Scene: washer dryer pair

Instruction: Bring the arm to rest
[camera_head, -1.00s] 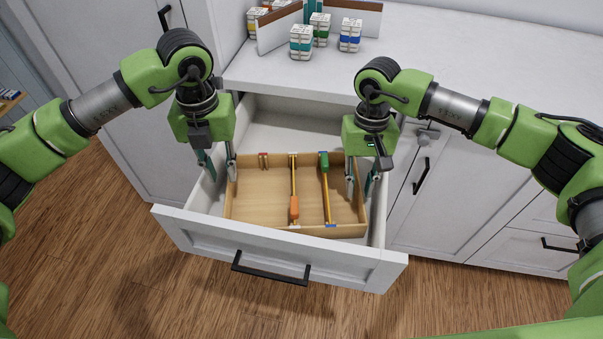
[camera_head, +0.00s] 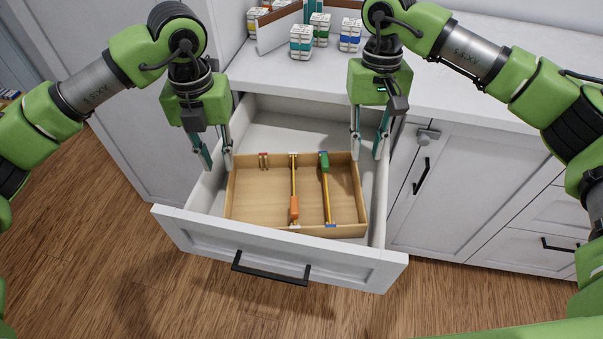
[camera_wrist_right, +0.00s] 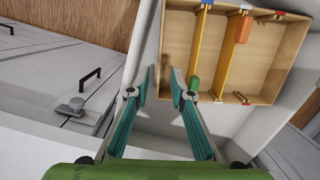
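My left gripper (camera_head: 217,167) hangs over the left side of the open drawer, its two fingers apart and nothing between them. My right gripper (camera_head: 366,156) hangs over the right side of the drawer, above and near the right end of the wooden tray (camera_head: 255,218). Its fingers are apart and empty, as the right wrist view (camera_wrist_right: 160,92) also shows. The tray lies in the drawer and holds an orange block (camera_head: 294,208), a green block (camera_head: 324,162) and thin yellow dividers.
The white drawer (camera_head: 200,238) stands pulled out with a black handle (camera_head: 270,269). The counter (camera_head: 480,70) above carries several small cube-like containers (camera_head: 301,43) at the back. Cabinet doors with black handles (camera_head: 422,176) are to the right. Wooden floor lies in front.

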